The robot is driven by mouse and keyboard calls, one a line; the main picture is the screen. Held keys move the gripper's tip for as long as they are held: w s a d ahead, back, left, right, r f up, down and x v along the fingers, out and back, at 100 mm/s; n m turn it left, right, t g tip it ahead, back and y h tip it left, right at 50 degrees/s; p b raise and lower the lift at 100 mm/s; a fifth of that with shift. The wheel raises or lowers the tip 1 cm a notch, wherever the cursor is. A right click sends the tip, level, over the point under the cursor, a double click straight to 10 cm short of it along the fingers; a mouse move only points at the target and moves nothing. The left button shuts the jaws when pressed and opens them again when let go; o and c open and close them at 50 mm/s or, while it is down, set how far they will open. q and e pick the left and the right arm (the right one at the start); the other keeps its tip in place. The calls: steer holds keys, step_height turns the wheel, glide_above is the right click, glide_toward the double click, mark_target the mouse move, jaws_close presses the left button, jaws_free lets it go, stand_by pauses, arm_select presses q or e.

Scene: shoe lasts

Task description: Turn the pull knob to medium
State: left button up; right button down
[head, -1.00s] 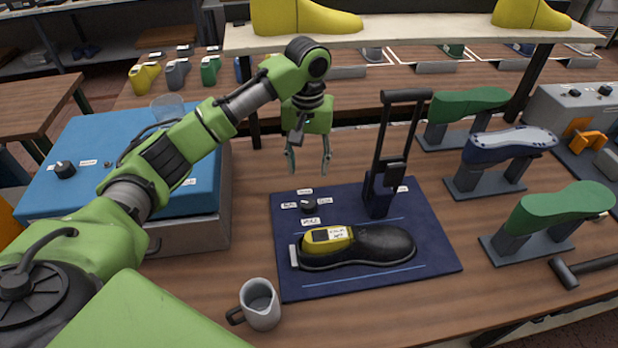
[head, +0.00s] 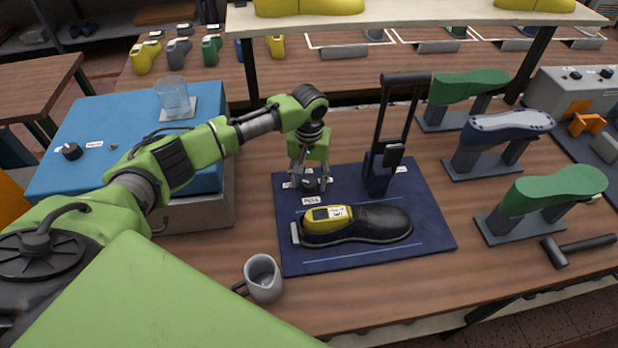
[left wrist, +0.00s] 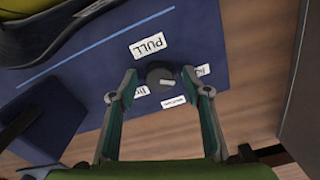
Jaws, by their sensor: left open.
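The pull knob (head: 309,185) is a small dark round knob on the dark blue mat (head: 437,235), behind the PULL label (head: 310,201). My left gripper (head: 308,185) is open and points down over the knob. In the left wrist view the knob (left wrist: 160,76) sits between the two spread fingers, with a gap on each side. Its pale pointer mark points right, toward a small label (left wrist: 203,71) partly hidden by a finger. Two more small labels lie around the knob; one is beyond it from PULL (left wrist: 173,102). I cannot read them surely. My right gripper is not in view.
A black shoe with a yellow upper part (head: 375,224) lies on the mat in front of the knob. A dark upright lever stand (head: 378,175) stands to the right. A grey mug (head: 264,279) is front left, a blue-topped case (head: 85,135) left, shoe lasts right.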

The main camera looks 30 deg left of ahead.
arm_select(q)
steer(key=shift+f, duration=0.15)
steer(key=c, duration=1.1)
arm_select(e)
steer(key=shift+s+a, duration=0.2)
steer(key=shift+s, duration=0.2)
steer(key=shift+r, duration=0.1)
